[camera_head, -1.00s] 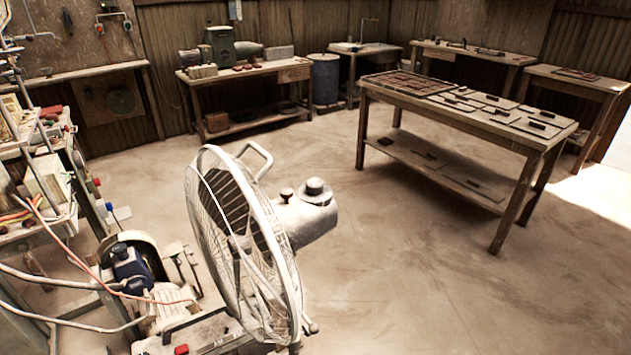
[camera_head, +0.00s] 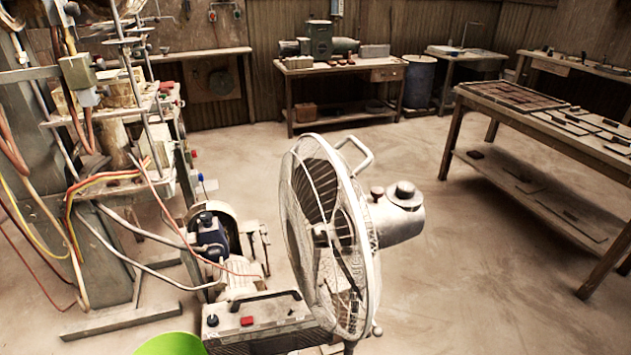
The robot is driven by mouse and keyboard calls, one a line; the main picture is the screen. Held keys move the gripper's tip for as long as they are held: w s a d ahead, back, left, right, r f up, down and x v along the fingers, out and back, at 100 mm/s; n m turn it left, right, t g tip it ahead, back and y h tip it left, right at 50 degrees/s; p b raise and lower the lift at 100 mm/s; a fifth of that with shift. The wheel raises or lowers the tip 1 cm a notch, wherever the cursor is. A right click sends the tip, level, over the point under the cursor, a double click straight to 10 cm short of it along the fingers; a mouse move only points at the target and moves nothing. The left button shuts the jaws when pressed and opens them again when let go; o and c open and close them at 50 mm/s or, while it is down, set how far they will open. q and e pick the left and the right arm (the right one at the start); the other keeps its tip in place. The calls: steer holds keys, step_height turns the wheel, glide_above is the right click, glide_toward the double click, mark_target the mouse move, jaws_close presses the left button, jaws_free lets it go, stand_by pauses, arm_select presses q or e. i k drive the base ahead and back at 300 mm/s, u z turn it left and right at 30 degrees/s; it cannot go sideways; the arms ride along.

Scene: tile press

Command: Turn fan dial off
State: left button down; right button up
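The fan (camera_head: 330,235) stands in the lower middle of the head view, its wire cage turned to the left. Its pale motor housing (camera_head: 398,225) is on the right side, with a small dark-topped knob (camera_head: 377,193) and a larger round knob (camera_head: 404,190) on top. I cannot tell which of these is the dial, or its setting. Neither of my grippers is in view.
A box with a red button (camera_head: 247,321) stands left of the fan, with a motor (camera_head: 212,235) behind it. Cables and a metal frame fill the left side. A long table (camera_head: 540,190) is at right. A bright green rounded thing (camera_head: 170,345) shows at the bottom edge. The floor between is clear.

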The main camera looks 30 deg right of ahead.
mark_target(406, 189)
steer(key=u, duration=1.25)
steer(key=k, duration=1.05)
steer(key=z, duration=1.6)
steer(key=i, duration=0.25)
steer(key=u, duration=0.05)
